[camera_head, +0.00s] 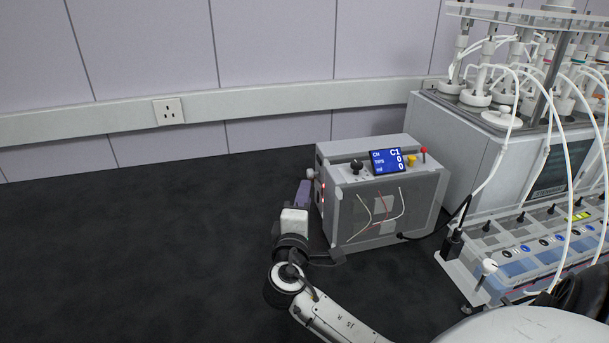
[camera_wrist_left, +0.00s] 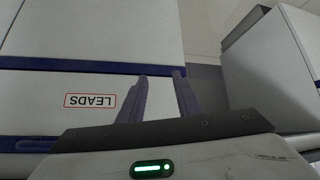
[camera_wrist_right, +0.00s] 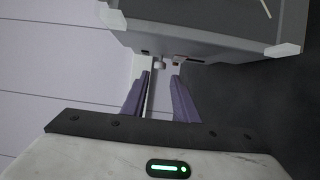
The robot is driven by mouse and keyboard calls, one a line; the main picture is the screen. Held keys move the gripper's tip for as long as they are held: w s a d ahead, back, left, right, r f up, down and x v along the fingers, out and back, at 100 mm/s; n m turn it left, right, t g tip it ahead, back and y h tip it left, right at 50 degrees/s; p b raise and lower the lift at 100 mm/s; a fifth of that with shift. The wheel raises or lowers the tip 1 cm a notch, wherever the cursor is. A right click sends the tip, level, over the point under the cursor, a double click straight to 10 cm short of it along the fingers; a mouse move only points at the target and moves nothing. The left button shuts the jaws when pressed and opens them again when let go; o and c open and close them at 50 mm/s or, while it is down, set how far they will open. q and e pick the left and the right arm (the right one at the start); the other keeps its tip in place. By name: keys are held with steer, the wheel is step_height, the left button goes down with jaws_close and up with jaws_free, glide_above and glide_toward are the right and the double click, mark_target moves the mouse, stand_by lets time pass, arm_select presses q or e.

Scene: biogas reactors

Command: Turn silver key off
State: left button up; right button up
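The grey control box (camera_head: 380,212) stands on the dark bench, with a blue display (camera_head: 387,161) on top. A small silver piece, likely the silver key, sticks out of its left side (camera_head: 310,174). In the right wrist view, this piece (camera_wrist_right: 159,65) is just beyond the fingertips; I cannot tell if they touch it. My right gripper (camera_head: 305,188) is beside that side of the box, its purple fingers apart (camera_wrist_right: 160,76).
A red-tipped lever (camera_head: 424,153), a yellow knob (camera_head: 411,160) and a black knob (camera_head: 357,166) are on the box top. The reactor rig (camera_head: 500,110) with tubes stands at the right. The bench (camera_head: 130,250) is clear at left.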

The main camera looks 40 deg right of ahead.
mark_target(309, 176)
steer(key=x, duration=0.6)
steer(key=shift+p, duration=0.4)
steer(key=shift+w+d, duration=0.4)
steer(key=shift+d, duration=0.15)
steer(key=shift+w+d, duration=0.1)
steer(key=shift+c, duration=0.7)
jaws_close()
arm_select(q)
steer(key=shift+w+r, duration=0.1)
steer(key=shift+r, duration=0.6)
